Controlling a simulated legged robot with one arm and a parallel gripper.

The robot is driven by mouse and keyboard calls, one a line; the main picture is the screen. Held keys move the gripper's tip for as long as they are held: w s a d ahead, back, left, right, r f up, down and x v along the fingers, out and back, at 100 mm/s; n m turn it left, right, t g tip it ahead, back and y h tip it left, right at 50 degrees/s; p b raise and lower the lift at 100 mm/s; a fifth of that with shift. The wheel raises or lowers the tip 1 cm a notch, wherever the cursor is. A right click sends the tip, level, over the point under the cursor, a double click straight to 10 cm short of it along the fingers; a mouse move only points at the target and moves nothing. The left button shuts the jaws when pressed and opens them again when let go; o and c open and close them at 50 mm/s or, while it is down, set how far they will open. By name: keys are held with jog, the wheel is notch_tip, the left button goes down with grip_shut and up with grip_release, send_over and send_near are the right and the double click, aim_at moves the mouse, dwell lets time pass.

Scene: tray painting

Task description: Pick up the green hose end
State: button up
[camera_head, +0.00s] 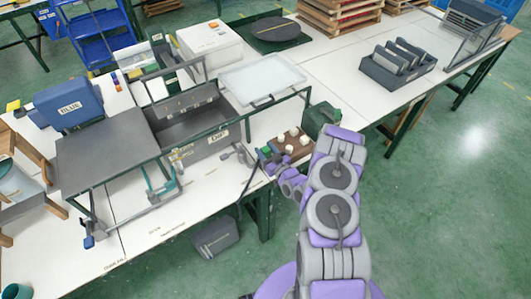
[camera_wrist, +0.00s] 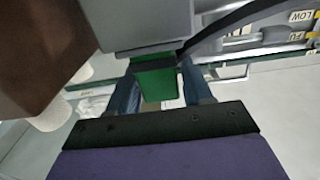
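A green block-like piece (camera_wrist: 155,82), which looks like the green hose end, sits between the two blue-grey fingers of my gripper (camera_wrist: 158,92) in the wrist view. The fingers flank it closely on both sides; I cannot tell whether they press on it. Its upper end meets a grey body (camera_wrist: 145,22). A black hose (camera_wrist: 232,25) runs from there to the upper right. In the head view my purple and grey arm reaches to the front edge of the bench, beside a brown rack (camera_head: 285,150); the fingertips are too small to make out there.
White cups (camera_head: 292,132) stand on the brown rack. A dark green box (camera_head: 320,118) is close behind my arm. A grey sink-like basin (camera_head: 195,120) under a frame stands left of the rack. A grey box (camera_head: 215,238) lies on the floor.

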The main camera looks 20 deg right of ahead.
aim_at(266, 148)
jog(key=c, duration=0.7)
jog(key=shift+r, duration=0.15)
jog(key=shift+c, duration=0.2)
jog(key=shift+r, duration=0.55)
notch_tip(266, 148, up, 2)
jog(key=shift+r+p, duration=0.2)
jog(key=shift+p, duration=0.35)
jog(key=s+a+r+p, duration=0.1)
jog(key=s, duration=1.4)
jog(key=shift+s+a+p, duration=0.4)
